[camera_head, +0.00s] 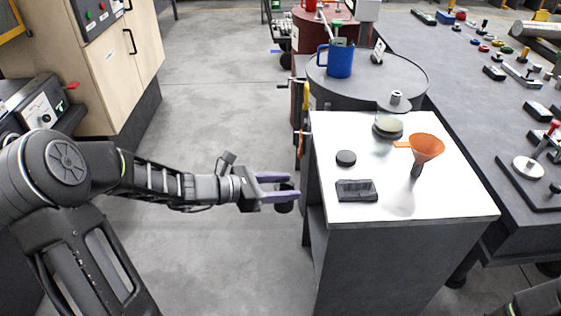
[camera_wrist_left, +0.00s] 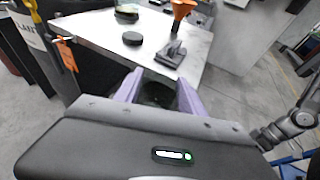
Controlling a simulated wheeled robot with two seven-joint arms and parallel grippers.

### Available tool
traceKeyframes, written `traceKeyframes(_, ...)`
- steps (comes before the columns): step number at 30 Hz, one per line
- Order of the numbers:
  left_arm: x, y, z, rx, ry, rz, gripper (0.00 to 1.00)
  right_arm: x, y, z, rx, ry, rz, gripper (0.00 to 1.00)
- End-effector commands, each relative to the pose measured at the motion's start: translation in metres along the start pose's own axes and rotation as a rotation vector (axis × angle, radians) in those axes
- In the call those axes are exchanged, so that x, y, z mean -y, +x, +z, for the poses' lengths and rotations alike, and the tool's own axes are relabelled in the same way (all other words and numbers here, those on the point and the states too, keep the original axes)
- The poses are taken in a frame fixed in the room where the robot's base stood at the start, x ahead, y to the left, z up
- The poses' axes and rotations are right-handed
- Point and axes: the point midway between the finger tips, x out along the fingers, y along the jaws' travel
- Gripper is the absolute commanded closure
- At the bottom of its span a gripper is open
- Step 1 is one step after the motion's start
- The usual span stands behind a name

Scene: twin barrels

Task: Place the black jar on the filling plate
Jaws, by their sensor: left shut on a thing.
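My left gripper (camera_head: 290,186) has purple fingers and is shut on the black jar (camera_head: 284,204), in the air just left of the white-topped cabinet (camera_head: 450,203). In the left wrist view the dark jar (camera_wrist_left: 157,93) sits between the two fingers (camera_wrist_left: 157,90), partly hidden by them. A black rectangular piece (camera_head: 356,190) with a recess lies near the cabinet's front left edge; it may be the filling plate, but I cannot tell for sure. It also shows in the left wrist view (camera_wrist_left: 170,54). My right gripper is not in view.
On the cabinet top are a flat black disc (camera_head: 346,158), an orange funnel (camera_head: 427,147) and a round jar-like item (camera_head: 388,126). A barrel with a blue mug (camera_head: 338,60) stands behind. A cluttered dark bench (camera_head: 490,120) is right. The floor left of the cabinet is clear.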

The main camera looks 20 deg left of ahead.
Motion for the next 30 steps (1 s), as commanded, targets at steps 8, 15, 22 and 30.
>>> traceKeyframes(8, 0.053, 0.016, -0.073, 0.019, 0.034, -0.152, 0.96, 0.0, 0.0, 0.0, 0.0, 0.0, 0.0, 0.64)
traceKeyframes(15, 0.073, 0.021, -0.098, 0.025, 0.053, -0.182, 0.96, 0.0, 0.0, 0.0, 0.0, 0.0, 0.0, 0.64)
traceKeyframes(22, 0.073, 0.021, -0.099, 0.025, 0.054, -0.182, 0.96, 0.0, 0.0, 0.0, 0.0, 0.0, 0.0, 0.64)
traceKeyframes(30, 0.073, 0.021, -0.099, 0.024, 0.054, -0.181, 0.96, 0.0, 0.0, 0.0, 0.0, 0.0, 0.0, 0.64)
